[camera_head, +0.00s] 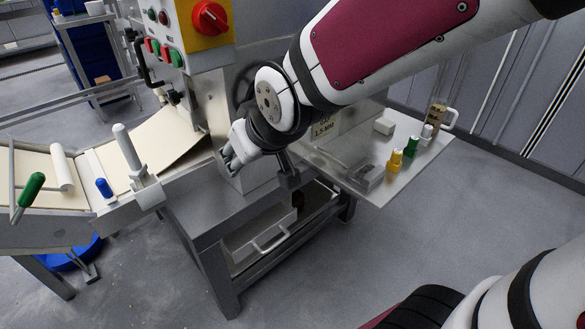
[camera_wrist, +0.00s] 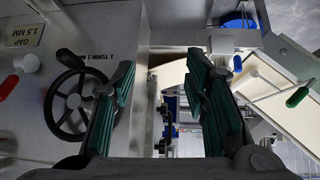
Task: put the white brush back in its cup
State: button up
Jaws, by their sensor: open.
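My gripper (camera_wrist: 160,78) is open in the wrist view, its two dark fingers wide apart with nothing between them. On the right side table, a small white upright piece (camera_head: 427,132) stands beside a green one (camera_head: 411,147) and a yellow one (camera_head: 396,160). I cannot tell whether the white piece is the brush or a cup. A clear handled container (camera_head: 438,115) stands behind them. A pale upright cylinder (camera_head: 127,147) stands at the belt's near edge; I cannot tell whether it is a brush.
The machine's handwheel (camera_wrist: 80,100) is left of my fingers in the wrist view. A white block (camera_head: 384,126) sits on the side table (camera_head: 378,192).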

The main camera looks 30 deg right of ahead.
jog(key=s+d+r+m+g, duration=0.1)
jog(key=s+d+g, duration=0.2)
jog(key=s, duration=1)
jog(key=s+d+r+m+g+h, duration=0.1)
jog(key=s+d+g, duration=0.2)
jog(key=s, duration=1)
jog(key=shift+s+m+g, duration=0.3)
jog(key=shift+s+g, duration=0.05)
jog(key=shift+g, duration=0.45)
jog(key=shift+d, duration=0.1)
notch_tip(320, 180, up, 24)
jog(key=t+p, duration=0.3)
jog(key=p, duration=1.8)
jog(key=shift+f+t+p, duration=0.2)
jog(key=shift+t+p, duration=0.1)
jog(key=shift+p, duration=0.1)
jog(key=shift+o, duration=0.5)
jog(key=shift+w, duration=0.15)
